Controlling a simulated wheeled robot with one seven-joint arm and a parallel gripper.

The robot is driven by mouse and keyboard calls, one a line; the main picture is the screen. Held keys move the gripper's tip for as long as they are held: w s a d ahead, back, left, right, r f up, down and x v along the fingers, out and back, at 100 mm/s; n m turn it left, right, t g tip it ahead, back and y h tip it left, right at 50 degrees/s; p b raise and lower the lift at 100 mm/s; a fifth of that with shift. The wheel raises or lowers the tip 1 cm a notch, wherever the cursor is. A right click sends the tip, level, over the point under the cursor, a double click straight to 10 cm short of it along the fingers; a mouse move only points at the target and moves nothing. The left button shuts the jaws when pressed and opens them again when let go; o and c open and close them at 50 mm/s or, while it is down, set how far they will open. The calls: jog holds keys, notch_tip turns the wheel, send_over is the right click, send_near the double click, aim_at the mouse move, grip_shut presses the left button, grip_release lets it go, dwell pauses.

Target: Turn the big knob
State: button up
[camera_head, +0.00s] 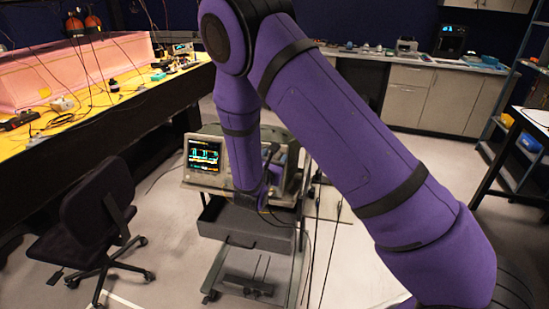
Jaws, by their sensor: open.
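An instrument with a lit screen (205,153) stands on a wheeled cart (240,232) in the middle of the head view. My purple arm comes down in front of the instrument and covers much of its front panel. My gripper (268,178) is at the arm's lower end, close to the panel's right part and above the cart's drawer. It is open, though its fingers are small and hard to make out. I cannot make out the big knob; the arm covers part of the panel. Contact between gripper and panel cannot be told.
A black office chair (95,220) stands left of the cart. A yellow-topped bench (90,105) with a pink foam enclosure (80,70) runs along the left. Cables or thin rods hang at the cart's right. Grey cabinets (430,98) line the back; a table edge is at right.

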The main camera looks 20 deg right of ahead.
jog(key=shift+w+d, duration=0.25)
jog(key=shift+w, duration=0.05)
jog(key=shift+c, duration=0.5)
jog(key=c, duration=0.8)
jog(key=shift+m, duration=0.4)
jog(key=m+g, duration=0.1)
jog(key=m, duration=0.1)
jog(key=m+g+h, duration=0.1)
jog(key=m, duration=0.1)
jog(key=shift+a+m+h, duration=0.1)
jog(key=shift+m+h, duration=0.2)
jog(key=shift+m+g, duration=0.9)
jog(key=shift+m, duration=1.1)
